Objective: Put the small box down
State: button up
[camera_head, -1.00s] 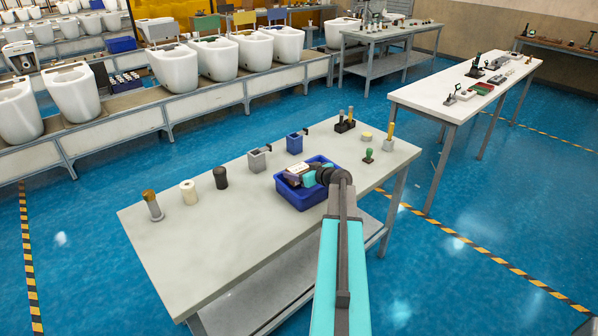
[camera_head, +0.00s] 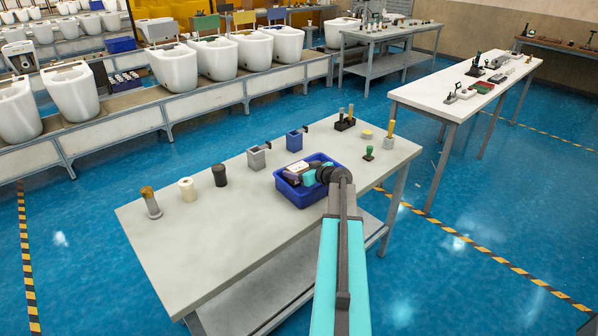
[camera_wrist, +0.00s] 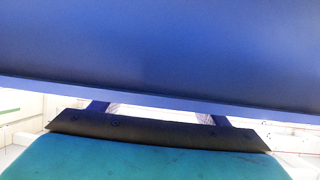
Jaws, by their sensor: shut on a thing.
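My gripper (camera_head: 296,171) reaches in from the right over the blue open-topped bin (camera_head: 301,198) on the grey table. A small pale piece with dark edges, seemingly the small box (camera_head: 299,165), shows at the gripper's end, within the bin's outline. The gripper is shut on it, though the fingertips are hard to make out. In the wrist view a close blue surface (camera_wrist: 160,45) fills the upper half and hides the fingertips and whatever is between them. I cannot tell from this whether the held thing touches the bin's floor.
The grey table (camera_head: 220,245) has free room at its front left. A grey block (camera_head: 257,158) and a blue block (camera_head: 294,142) stand behind the bin. A green-handled stamp (camera_head: 369,153) stands to its right. Several upright pieces line the table's left part.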

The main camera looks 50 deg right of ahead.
jog(key=shift+f+b, duration=0.15)
jog(key=shift+b, duration=0.15)
jog(key=o, duration=1.1)
jog(key=shift+r+p, duration=0.45)
jog(key=shift+p, duration=0.45)
jog(key=shift+r+p, duration=0.25)
jog(key=shift+p, duration=0.3)
jog(key=shift+s+a+b, duration=0.1)
jog(key=shift+s+b, duration=0.3)
jog(key=shift+s, duration=0.2)
jog(key=shift+b+v, duration=1.8)
jog(key=shift+v, duration=3.6)
jog(key=shift+r, duration=0.1)
